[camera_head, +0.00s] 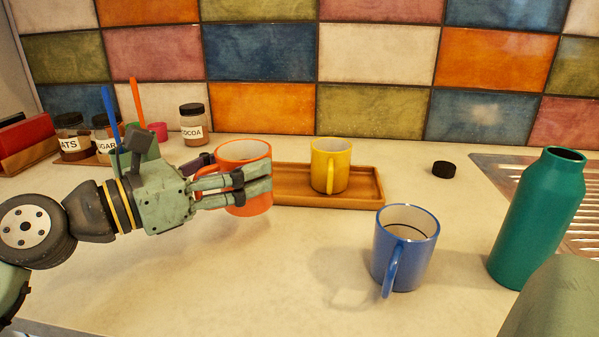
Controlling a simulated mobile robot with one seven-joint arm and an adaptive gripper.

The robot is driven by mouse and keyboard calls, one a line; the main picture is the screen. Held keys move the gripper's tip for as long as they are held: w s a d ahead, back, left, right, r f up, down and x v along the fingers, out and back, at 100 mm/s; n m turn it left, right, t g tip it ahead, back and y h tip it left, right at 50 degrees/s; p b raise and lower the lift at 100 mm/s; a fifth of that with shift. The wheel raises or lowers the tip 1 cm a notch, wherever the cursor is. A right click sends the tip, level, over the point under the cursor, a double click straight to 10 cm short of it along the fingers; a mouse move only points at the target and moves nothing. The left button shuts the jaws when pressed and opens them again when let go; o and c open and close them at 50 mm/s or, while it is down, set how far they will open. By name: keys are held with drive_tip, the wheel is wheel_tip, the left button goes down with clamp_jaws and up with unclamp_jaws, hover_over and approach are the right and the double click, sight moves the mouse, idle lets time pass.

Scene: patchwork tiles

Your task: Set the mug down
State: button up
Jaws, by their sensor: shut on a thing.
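My gripper (257,184) reaches in from the left and is shut on an orange mug (246,153). The mug is upright at the left end of a wooden tray (290,201), and the fingers cover part of its front. I cannot tell whether its base touches the tray or the counter. A yellow mug (331,158) stands on the tray, handle toward me. A blue mug (403,250) stands on the counter to the front right, handle toward me.
A teal bottle (541,215) stands at the right near a metal drainer (583,215). A black cap (443,169) lies behind the blue mug. A cocoa jar (194,124) and other jars stand at the back left. The front-middle counter (250,290) is clear.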

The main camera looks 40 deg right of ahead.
drive_tip(key=w+d+f+p, duration=0.1)
drive_tip(key=w+d, duration=0.1)
drive_tip(key=d, duration=0.2)
drive_tip(key=w+d+f+p, duration=0.2)
drive_tip(key=w+d, duration=0.1)
drive_tip(key=d, duration=0.1)
drive_tip(key=w+d+f+p, duration=0.1)
drive_tip(key=w+d+p, duration=0.1)
drive_tip(key=d, duration=0.3)
drive_tip(key=shift+w+d+f, duration=0.1)
drive_tip(key=shift+w+f, duration=0.2)
drive_tip(key=shift+w, duration=0.4)
drive_tip(key=shift+f, duration=0.1)
drive_tip(key=shift+f, duration=0.2)
drive_tip(key=o, duration=1.6)
